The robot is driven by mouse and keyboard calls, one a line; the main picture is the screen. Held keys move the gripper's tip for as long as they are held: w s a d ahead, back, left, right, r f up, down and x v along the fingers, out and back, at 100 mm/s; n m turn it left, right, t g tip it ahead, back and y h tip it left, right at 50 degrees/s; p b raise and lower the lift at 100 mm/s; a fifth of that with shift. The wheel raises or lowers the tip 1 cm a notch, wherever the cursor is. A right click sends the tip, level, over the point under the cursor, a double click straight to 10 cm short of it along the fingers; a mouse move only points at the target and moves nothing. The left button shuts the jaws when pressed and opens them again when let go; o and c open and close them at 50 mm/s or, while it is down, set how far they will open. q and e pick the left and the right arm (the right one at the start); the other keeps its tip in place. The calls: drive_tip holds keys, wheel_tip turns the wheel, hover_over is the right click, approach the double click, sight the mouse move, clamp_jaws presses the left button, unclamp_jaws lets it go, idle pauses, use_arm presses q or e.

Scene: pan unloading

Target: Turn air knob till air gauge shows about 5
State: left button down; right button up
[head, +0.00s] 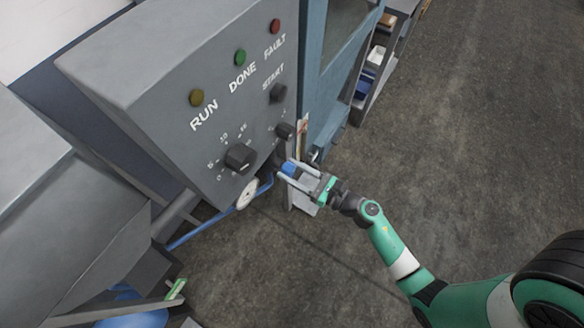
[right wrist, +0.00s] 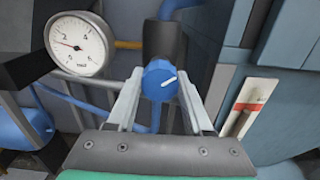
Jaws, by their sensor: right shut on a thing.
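The blue air knob (right wrist: 157,84) sits between the two fingers of my right gripper (right wrist: 160,90), which is shut on it. A white mark on the knob's face points right and slightly up. In the head view the knob (head: 288,168) shows at the fingertips of my right gripper (head: 290,172), below the grey control panel. The round white air gauge (right wrist: 76,45) is at the upper left of the right wrist view. Its red needle points left and slightly up; the exact reading is too small to tell. The gauge (head: 247,194) shows at a slant in the head view.
The grey panel (head: 170,75) has RUN, DONE and FAULT lamps and black knobs, one a dial (head: 240,157) close to the gripper. A blue hose (head: 205,230) runs below it. A blue frame (head: 318,90) stands to the right.

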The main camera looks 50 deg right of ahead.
clamp_jaws()
